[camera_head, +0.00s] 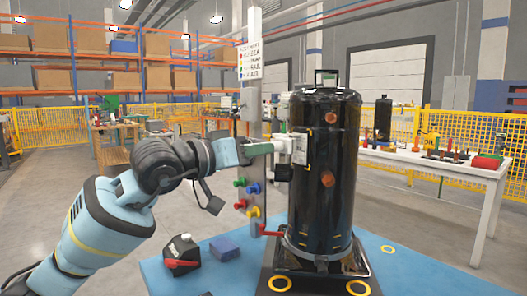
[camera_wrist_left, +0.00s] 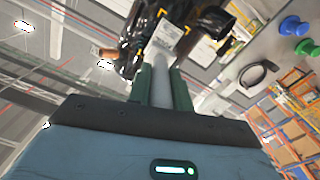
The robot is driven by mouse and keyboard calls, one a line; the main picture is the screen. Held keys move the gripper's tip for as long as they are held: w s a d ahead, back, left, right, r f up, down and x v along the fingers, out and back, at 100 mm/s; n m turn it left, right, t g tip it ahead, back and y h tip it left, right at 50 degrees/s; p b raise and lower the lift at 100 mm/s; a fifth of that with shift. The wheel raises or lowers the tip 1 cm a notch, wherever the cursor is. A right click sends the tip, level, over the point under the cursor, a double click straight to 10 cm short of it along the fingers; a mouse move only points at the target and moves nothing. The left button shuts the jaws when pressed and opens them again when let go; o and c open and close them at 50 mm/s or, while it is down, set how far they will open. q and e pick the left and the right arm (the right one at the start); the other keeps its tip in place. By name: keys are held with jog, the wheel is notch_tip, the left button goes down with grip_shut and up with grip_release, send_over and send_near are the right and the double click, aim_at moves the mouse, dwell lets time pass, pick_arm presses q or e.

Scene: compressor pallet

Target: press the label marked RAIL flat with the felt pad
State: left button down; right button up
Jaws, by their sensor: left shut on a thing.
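My left gripper (camera_head: 258,149) reaches in from the left at the upper side of the black compressor (camera_head: 322,205). Its green fingers (camera_wrist_left: 163,88) are shut on a pale grey, long piece, which I take as the felt pad (camera_wrist_left: 160,70). The pad's far end points at a white label (camera_head: 299,150) on the compressor's side, framed by yellow corner marks. The label also shows in the wrist view (camera_wrist_left: 168,36), just past the pad's end. Its print is too small to read as RAIL. I cannot tell whether the pad touches it. My right gripper is in neither view.
A grey post with coloured knobs (camera_head: 253,188) stands just left of the compressor. A white table (camera_head: 440,168) with tools stands at right.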

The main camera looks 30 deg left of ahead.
pick_arm(q)
jog(key=shift+s+a, duration=0.15)
jog(key=shift+s, duration=0.3)
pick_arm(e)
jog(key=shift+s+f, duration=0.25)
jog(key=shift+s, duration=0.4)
pick_arm(q)
jog(key=shift+w, duration=0.1)
jog(key=shift+w+d+f, duration=0.25)
jog(key=shift+w+f, duration=0.1)
jog(key=shift+w, duration=0.15)
jog(key=shift+w+d+f, duration=0.25)
jog(key=shift+w+f, duration=0.15)
jog(key=shift+w, duration=0.25)
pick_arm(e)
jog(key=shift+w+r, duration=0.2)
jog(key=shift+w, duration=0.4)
pick_arm(q)
jog(key=shift+w, duration=0.1)
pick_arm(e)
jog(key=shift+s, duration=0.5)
pick_arm(q)
jog(key=shift+w+d, duration=0.1)
jog(key=shift+w, duration=0.15)
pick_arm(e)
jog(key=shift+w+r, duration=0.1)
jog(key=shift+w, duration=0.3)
pick_arm(q)
jog(key=shift+s, duration=0.1)
